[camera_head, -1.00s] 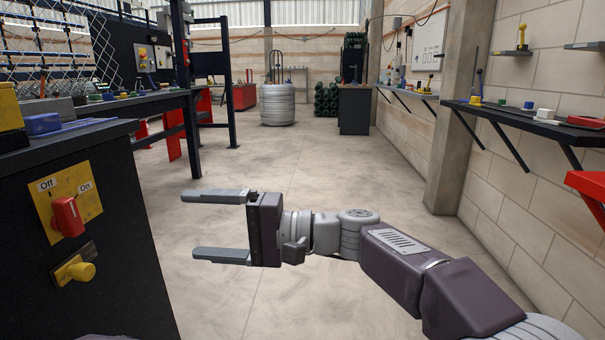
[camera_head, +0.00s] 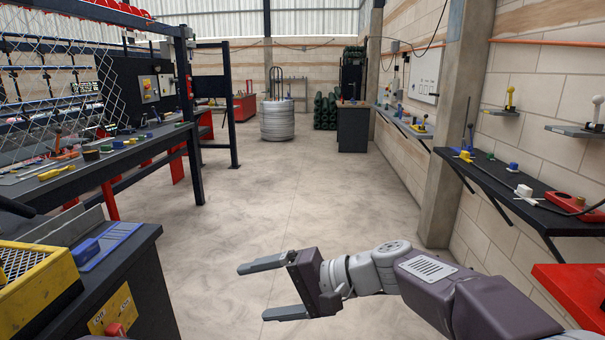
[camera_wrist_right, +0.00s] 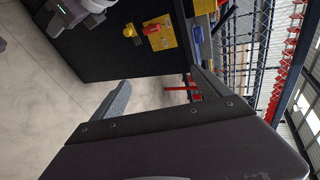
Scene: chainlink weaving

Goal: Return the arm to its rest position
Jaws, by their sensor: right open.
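My right gripper (camera_head: 273,287) is open and empty in the head view, over the bare floor at the lower middle. Its arm comes in from the lower right, and its two fingers point left. In the right wrist view the spread fingers (camera_wrist_right: 160,92) show with nothing between them. The dark cabinet (camera_head: 150,285) stands to the left of the gripper, apart from it. My left gripper does not show in the head view.
The cabinet carries a yellow crate (camera_head: 38,290), a blue tray (camera_head: 108,246) and a switch panel (camera_head: 112,310). A long workbench (camera_head: 100,165) with tools runs along the left. Wall shelves (camera_head: 530,195) line the right. The floor (camera_head: 290,190) ahead is clear up to a metal drum (camera_head: 277,120).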

